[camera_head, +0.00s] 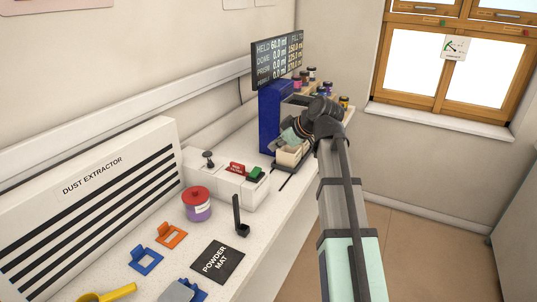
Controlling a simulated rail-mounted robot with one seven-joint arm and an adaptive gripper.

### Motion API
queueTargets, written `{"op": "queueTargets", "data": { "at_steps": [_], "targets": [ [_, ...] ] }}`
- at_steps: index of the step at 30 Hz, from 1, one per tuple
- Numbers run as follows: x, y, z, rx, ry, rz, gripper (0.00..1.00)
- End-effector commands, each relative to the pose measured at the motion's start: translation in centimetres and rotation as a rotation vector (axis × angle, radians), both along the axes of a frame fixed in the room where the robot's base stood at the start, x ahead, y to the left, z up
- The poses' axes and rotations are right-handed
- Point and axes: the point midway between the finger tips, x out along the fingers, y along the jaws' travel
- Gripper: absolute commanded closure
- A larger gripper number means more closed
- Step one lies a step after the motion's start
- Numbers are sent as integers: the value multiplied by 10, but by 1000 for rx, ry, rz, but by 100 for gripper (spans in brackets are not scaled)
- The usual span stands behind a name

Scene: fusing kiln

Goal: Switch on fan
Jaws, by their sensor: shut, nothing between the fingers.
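No part is labelled as a fan. A large white louvred unit marked DUST EXTRACTOR (92,168) stands along the wall at the left. A low white box (225,190) on the bench carries a dark knob (208,158), a red plate (237,168) with small unreadable lettering and a green block (256,173) at its right end. My gripper (290,137) is beyond these, beside the blue upright housing and above a small cream container (291,155). It looks shut and empty. Its fingertips are small and partly hidden by my wrist.
A red-lidded purple jar (197,206), an orange holder (172,235), a blue holder (146,261), a black stand (240,217) and a black powder mat (217,260) occupy the near bench. A blue housing (271,115), a display (277,60) and several small jars stand farther back.

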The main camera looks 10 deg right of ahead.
Motion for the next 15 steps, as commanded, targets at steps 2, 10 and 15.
{"op": "queueTargets", "data": {
  "at_steps": [2,10,15],
  "targets": [
    [5,4,-5,0,2,1,100],
    [31,23,-34,1,4,2,100],
    [49,37,-56,1,4,2,100]
  ]
}}
